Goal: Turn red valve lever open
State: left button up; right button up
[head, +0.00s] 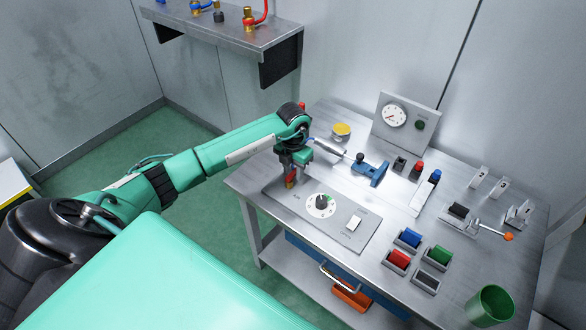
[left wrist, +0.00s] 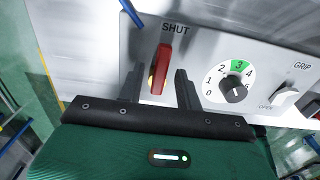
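The red valve lever (left wrist: 162,62) stands on the grey panel under the word SHUT in the left wrist view, with a bit of brass beside its lower part. It also shows in the head view (head: 290,181) below my left gripper (head: 291,168). In the left wrist view my left gripper (left wrist: 158,88) is open, its two dark fingers on either side of the lever with a gap to each. I cannot tell whether the fingertips reach down to the panel. My right gripper is in neither view.
A numbered dial (left wrist: 236,85) with a green sector and a GRIP switch (left wrist: 284,97) sit right of the lever. A blue vise-like block (head: 370,172), a gauge box (head: 405,122), coloured blocks in holders and a green cup (head: 491,305) stand on the bench.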

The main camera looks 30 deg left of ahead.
pick_arm(q)
grip_shut()
